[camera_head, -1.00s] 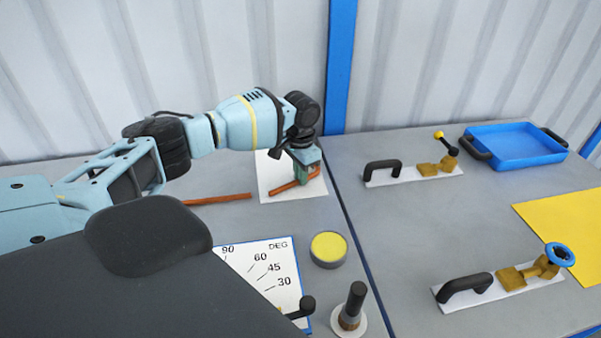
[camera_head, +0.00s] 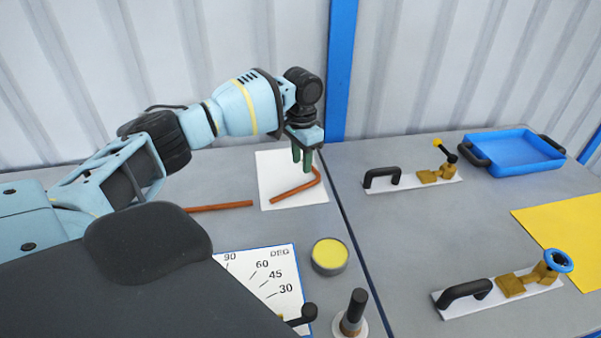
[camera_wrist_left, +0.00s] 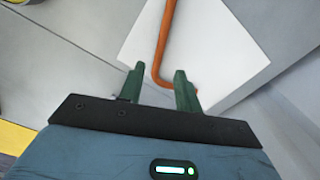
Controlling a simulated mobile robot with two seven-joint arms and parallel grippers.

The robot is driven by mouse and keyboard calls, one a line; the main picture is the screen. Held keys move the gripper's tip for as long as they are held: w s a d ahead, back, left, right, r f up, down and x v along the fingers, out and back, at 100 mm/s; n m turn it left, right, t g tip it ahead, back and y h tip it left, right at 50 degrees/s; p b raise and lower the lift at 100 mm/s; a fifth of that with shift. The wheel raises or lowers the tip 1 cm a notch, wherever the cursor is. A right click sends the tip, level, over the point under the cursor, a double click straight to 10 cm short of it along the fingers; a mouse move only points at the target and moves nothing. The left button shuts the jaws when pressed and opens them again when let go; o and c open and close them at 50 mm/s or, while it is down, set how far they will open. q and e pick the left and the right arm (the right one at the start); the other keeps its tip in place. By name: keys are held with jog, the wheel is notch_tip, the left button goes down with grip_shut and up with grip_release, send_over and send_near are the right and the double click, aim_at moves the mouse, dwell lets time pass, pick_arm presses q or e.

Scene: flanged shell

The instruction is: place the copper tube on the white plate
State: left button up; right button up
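A bent copper tube (camera_head: 296,190) lies on the white plate (camera_head: 274,167) at the back of the table. It also shows in the left wrist view (camera_wrist_left: 164,40), lying on the white plate (camera_wrist_left: 215,45), with its bend close to the fingers. My left gripper (camera_head: 302,169) is above the plate, with its green fingers apart. In the left wrist view the left gripper (camera_wrist_left: 158,88) is open, with no tube clamped between its fingertips. My right gripper is in neither view.
A straight copper-coloured rod (camera_head: 218,207) lies left of the plate. An angle board (camera_head: 262,278), a yellow-topped round tin (camera_head: 329,256) and a black-handled post (camera_head: 352,312) stand nearer. To the right are two valve fixtures (camera_head: 412,178) (camera_head: 500,290), a blue tray (camera_head: 515,152) and a yellow sheet (camera_head: 570,232).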

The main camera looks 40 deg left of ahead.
pick_arm(q)
jog(key=shift+r, duration=2.25)
jog(key=shift+f, duration=0.1)
